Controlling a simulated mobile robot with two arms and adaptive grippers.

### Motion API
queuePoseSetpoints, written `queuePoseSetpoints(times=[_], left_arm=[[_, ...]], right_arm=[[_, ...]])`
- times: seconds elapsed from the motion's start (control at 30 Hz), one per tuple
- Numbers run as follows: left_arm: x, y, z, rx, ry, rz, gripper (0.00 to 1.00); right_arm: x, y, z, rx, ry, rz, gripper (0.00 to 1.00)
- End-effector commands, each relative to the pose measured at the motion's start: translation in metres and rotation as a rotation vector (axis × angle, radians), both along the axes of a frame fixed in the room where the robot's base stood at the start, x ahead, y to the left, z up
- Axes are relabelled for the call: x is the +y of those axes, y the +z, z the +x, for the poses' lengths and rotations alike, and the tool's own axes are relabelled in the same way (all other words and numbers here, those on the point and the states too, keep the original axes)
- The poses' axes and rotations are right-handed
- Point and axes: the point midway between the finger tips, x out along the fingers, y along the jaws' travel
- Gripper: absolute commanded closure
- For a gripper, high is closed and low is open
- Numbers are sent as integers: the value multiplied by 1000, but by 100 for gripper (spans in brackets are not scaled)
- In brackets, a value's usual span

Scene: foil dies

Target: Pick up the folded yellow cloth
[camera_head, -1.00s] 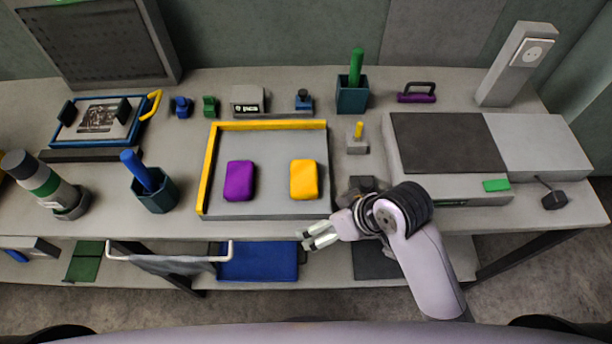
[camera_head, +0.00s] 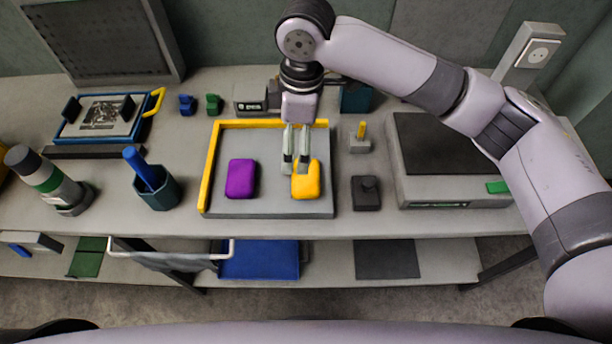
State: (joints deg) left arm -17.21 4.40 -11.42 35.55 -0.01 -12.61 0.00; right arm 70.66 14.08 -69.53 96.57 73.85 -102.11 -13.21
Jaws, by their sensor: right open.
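The folded yellow cloth (camera_head: 307,184) lies on the right part of a grey tray (camera_head: 270,208) with a yellow edge along its back and left side. My right gripper (camera_head: 295,170) reaches down from the back of the table. Its two fingers are open, with their tips at the back-left part of the yellow cloth and partly covering it. I cannot tell whether they touch it. A folded purple cloth (camera_head: 241,179) lies to the left on the same tray. My left gripper is not in view.
A dark hexagonal cup with a blue-handled tool (camera_head: 155,189) stands left of the tray. A small dark block (camera_head: 366,194) and a yellow-pegged block (camera_head: 360,140) stand right of it, beside a large grey device (camera_head: 455,190).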

Motion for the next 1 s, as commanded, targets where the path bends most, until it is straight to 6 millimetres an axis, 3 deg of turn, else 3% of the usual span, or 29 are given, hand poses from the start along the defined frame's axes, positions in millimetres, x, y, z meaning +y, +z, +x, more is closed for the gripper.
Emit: queuePoseSetpoints(times=[0.1, 0.27, 0.37, 0.8, 1.0], left_arm=[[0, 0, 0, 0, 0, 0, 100], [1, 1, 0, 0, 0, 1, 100], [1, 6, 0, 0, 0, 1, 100], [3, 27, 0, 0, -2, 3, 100], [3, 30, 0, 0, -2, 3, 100]], right_arm=[[-13, 18, 13, -8, -1, -61, 0], [-19, 22, 17, -3, -2, -89, 0], [-20, 9, 16, -1, -2, -90, 0], [-19, -80, 16, -3, -1, -88, 0], [-19, -96, 16, -5, 0, -86, 0]])
